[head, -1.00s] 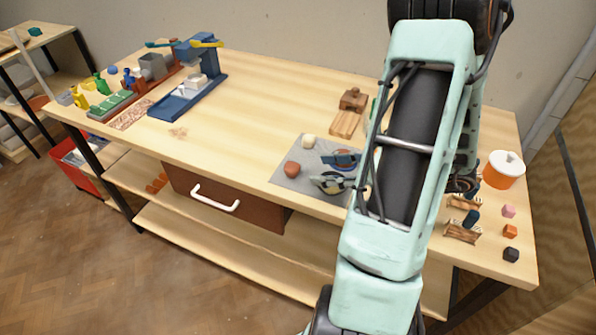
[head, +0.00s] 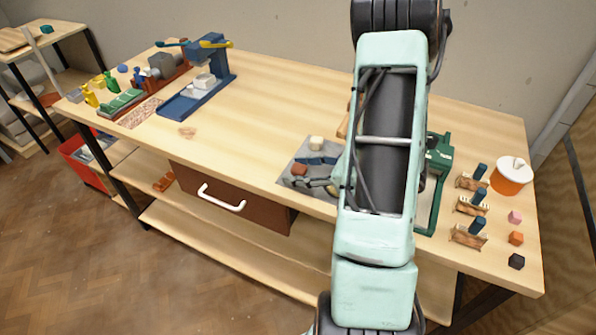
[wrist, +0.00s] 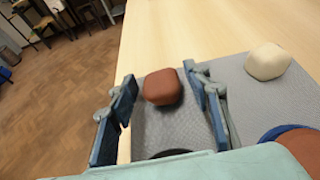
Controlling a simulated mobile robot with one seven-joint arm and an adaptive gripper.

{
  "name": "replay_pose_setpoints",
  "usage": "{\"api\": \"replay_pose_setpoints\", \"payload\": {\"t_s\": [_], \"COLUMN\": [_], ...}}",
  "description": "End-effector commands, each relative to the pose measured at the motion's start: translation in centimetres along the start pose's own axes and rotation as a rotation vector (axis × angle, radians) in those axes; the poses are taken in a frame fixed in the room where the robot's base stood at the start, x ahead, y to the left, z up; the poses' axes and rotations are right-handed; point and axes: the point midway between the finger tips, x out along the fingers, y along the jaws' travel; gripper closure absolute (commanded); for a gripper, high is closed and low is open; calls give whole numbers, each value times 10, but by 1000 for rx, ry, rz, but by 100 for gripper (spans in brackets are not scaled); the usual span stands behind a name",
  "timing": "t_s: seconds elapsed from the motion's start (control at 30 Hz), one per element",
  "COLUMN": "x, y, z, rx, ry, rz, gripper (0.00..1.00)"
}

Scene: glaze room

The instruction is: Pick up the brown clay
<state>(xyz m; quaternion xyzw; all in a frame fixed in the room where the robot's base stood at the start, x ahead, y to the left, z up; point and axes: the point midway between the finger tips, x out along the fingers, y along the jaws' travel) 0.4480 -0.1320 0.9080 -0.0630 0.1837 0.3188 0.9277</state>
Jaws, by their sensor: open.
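The brown clay (wrist: 162,87) is a rounded reddish-brown lump on a grey mat (wrist: 170,128), seen in the wrist view between my open fingers. In the head view the brown clay (head: 299,170) lies on the mat (head: 290,158) near the table's front edge. My gripper (wrist: 166,105) is open, with one blue finger to the left of the clay and one to its right. In the head view my gripper (head: 318,172) is small and partly hidden behind my arm. I cannot tell whether the right finger touches the clay.
A cream lump (wrist: 268,61) lies on the mat right of the brown clay. A brown thing with a blue rim (wrist: 297,138) is at the lower right. A green frame (head: 438,180) and an orange pot (head: 511,176) stand at the right. The table's middle left is clear.

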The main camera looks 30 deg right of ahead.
Motion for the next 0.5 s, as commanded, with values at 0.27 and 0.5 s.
{"api": "replay_pose_setpoints", "payload": {"t_s": [0.27, 0.5], "x": [0, 0], "y": [0, 0], "z": [0, 0], "rx": [0, 0], "ry": [0, 0], "rz": [0, 0], "gripper": [78, 100]}}
